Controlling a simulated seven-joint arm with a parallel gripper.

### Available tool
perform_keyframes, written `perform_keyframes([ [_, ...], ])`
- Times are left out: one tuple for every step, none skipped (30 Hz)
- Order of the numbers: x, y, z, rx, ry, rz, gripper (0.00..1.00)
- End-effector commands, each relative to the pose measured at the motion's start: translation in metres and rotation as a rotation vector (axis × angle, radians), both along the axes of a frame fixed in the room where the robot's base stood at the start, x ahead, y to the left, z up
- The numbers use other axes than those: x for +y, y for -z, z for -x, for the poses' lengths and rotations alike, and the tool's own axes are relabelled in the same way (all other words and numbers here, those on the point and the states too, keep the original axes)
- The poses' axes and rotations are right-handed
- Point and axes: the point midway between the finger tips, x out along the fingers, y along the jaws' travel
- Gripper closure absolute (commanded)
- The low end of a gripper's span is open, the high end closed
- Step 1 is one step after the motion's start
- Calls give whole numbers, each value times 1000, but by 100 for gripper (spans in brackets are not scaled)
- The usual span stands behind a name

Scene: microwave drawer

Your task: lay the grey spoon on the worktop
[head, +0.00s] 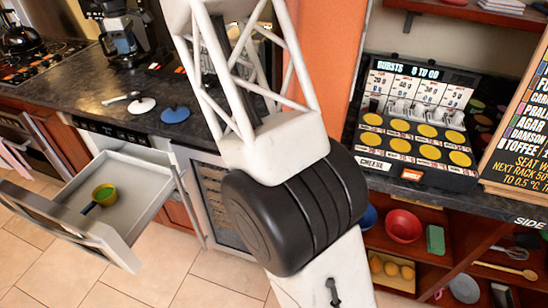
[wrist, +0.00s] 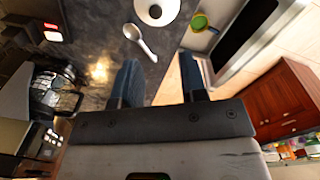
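A pale grey spoon (head: 121,97) lies on the dark worktop (head: 75,83), left of a white disc (head: 143,105). In the wrist view the spoon (wrist: 140,42) lies on the worktop, beyond my fingertips and a little to the left, with its bowl close to the white disc (wrist: 157,12). My gripper (wrist: 159,62) is open, with its two dark blue fingers apart and nothing between them. The spoon is apart from the fingers.
A drawer (head: 127,185) stands open below the worktop, holding a green cup with a dark handle (head: 103,195). A coffee machine (head: 118,35) stands behind. A labelled box (head: 420,115) is at the right.

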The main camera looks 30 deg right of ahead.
Motion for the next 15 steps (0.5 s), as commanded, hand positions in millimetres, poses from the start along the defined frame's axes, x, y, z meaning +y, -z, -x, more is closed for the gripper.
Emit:
perform_keyframes([
  [-7, -8, 12, -4, 22, -2, 61],
  [-11, -12, 19, -6, 37, -3, 61],
  [-16, -16, 27, -8, 55, -4, 61],
  [-19, -19, 34, -11, 70, -5, 61],
  [-23, -23, 40, -14, 84, -6, 61],
  [-28, -27, 49, -16, 103, -8, 61],
  [-32, -30, 56, -18, 118, -9, 61],
  [-36, -33, 62, -19, 132, -10, 61],
  [-40, -37, 72, -22, 152, -11, 61],
  [-44, -40, 78, -23, 165, -12, 61],
  [-47, -43, 86, -26, 180, -13, 61],
  [-52, -46, 95, -29, 199, -15, 61],
  [-55, -48, 102, -31, 213, -16, 61],
  [-58, -51, 109, -33, 228, -18, 61],
  [-63, -54, 119, -36, 246, -20, 61],
])
